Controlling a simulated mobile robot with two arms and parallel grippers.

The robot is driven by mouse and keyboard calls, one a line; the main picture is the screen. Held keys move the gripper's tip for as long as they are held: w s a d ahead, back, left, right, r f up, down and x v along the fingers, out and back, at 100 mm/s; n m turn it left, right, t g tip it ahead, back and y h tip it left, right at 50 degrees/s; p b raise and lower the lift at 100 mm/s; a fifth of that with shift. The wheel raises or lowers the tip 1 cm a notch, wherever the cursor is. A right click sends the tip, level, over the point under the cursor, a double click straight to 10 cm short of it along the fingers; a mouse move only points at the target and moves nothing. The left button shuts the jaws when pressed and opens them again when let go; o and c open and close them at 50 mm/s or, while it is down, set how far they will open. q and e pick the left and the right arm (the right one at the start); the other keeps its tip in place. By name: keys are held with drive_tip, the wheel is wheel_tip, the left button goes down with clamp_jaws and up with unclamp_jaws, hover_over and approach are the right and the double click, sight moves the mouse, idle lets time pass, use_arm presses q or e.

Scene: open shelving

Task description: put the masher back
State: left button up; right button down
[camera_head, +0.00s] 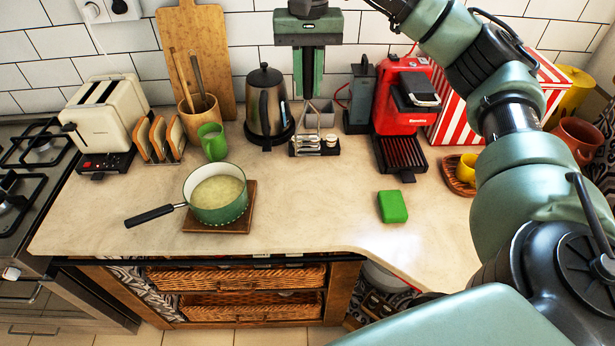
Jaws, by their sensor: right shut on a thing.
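My right gripper (308,92) hangs fingers down in front of the tiled wall, over the back of the counter between the kettle and the red coffee machine. My left gripper is not in view.
A kettle (265,100), a green mug (213,141), a toast rack (160,138) and a toaster (108,115) stand near the crock. A green sponge (392,206) lies on the mostly clear counter middle.

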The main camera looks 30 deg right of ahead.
hover_over(310, 133)
wheel_tip(310, 133, down, 7)
drive_tip(key=shift+r+b, duration=0.1)
drive_tip(key=shift+b, duration=0.35)
wheel_tip(310, 133, down, 8)
drive_tip(key=shift+r+p, duration=0.1)
drive_tip(key=shift+p, duration=0.75)
wheel_tip(310, 133, down, 4)
drive_tip(key=shift+f+p, duration=0.1)
drive_tip(key=shift+p, duration=0.4)
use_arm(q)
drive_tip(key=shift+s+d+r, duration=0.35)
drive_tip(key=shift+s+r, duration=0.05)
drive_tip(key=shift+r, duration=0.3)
use_arm(e)
drive_tip(key=shift+f, duration=0.1)
drive_tip(key=shift+f, duration=0.15)
drive_tip(key=c, duration=1.3)
unclamp_jaws()
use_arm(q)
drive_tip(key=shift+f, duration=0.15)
